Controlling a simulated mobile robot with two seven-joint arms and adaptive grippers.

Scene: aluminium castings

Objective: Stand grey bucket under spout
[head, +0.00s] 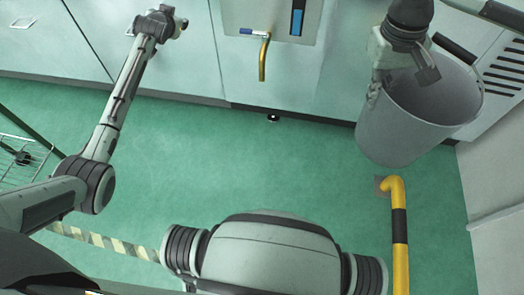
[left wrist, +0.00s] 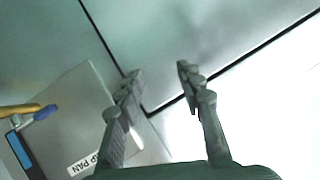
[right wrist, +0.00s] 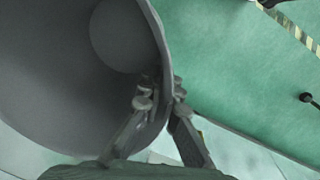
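The grey bucket (head: 408,120) hangs at the upper right of the head view, slightly tilted and clear of the green floor. My right gripper (head: 382,82) is at its left rim. In the right wrist view the two fingers (right wrist: 161,92) close on the bucket wall (right wrist: 55,85), one inside and one outside. The bucket looks empty. The brass spout (head: 263,58) with a blue handle comes out of the cabinet panel, left of the bucket, with bare floor below it. My left gripper (left wrist: 157,82) is open and empty near the cabinet fronts.
A yellow and black bent rail (head: 398,225) stands below the bucket at right. A wire rack (head: 25,160) is at the left edge. Striped tape (head: 105,241) crosses the floor. The middle of the green floor (head: 235,165) is clear.

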